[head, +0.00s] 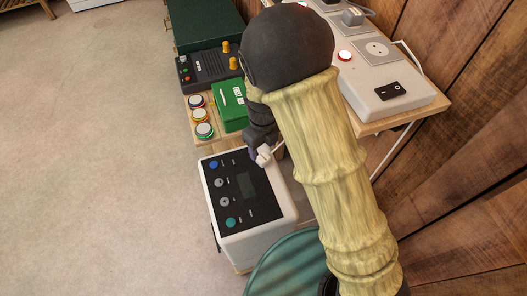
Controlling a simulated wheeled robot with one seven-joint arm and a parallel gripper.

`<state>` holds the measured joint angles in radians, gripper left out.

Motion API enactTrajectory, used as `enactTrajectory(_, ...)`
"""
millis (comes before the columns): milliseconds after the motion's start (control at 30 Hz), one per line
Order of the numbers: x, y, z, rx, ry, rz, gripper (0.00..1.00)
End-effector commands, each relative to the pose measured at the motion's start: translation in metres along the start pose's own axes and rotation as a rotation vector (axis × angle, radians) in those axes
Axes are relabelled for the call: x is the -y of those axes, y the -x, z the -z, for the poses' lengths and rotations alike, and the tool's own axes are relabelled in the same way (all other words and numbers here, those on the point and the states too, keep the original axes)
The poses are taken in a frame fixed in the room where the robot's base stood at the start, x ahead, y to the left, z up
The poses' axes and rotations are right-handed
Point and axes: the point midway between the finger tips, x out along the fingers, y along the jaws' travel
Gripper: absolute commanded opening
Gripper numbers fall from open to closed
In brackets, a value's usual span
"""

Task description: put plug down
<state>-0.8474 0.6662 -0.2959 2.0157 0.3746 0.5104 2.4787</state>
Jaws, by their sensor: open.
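A small pale plug-like piece (264,156) lies at the back right edge of the white box with the dark control panel (283,197). A short light cord seems to run from it to the right. My gripper (260,147) points down right at this piece; its jaws are open, but the fingers are small and partly hidden by my arm. I cannot tell whether a finger still touches the piece. A grey plug (352,16) sits in the large white socket block (400,112) at the upper right.
A green first aid box (229,107), several round buttons (197,101), a black radio-like unit (210,69) and a dark green case (203,22) stand behind the white box. A wooden wall (470,110) closes the right side. Open floor (90,150) lies left.

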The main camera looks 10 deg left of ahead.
Motion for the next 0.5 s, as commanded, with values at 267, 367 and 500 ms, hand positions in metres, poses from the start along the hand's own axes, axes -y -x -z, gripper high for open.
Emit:
enactTrajectory(267,0.001,0.057,0.000,0.003,-0.001,0.001,0.59)
enactTrajectory(367,0.001,0.068,0.000,0.002,0.000,0.001,0.59)
enactTrajectory(500,0.001,0.075,0.000,0.000,-0.002,0.000,0.59)
